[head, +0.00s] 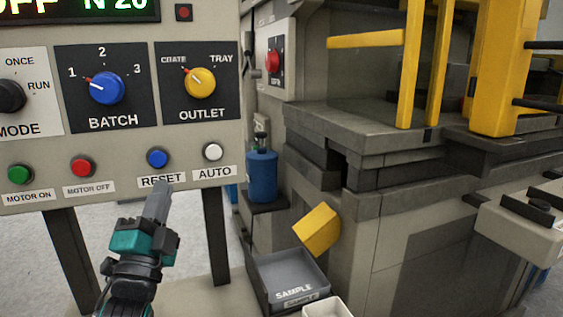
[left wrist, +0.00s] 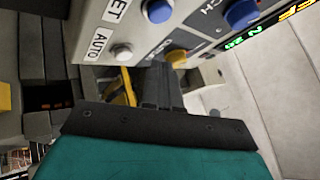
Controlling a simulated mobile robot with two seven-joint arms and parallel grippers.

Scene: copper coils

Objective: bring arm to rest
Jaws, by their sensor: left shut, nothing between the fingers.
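My left gripper (head: 161,192) is shut and empty, its fingers pointing up at the lower edge of the control panel, just below the RESET label. The blue RESET button (head: 157,158) is a little above the fingertips in the head view. I cannot tell whether the fingers touch the panel. In the left wrist view my shut left gripper (left wrist: 162,78) shows beyond the dark bracket, with the white AUTO button (left wrist: 121,53) to its left and the blue RESET button (left wrist: 157,11) above. My right gripper is in neither view.
The panel also carries the blue BATCH knob (head: 107,88), yellow OUTLET knob (head: 200,83), green MOTOR ON button (head: 20,174) and red MOTOR OFF button (head: 83,167). A grey SAMPLE tray (head: 262,285) is low to the right, below a yellow chute (head: 317,229). A grey machine fills the right.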

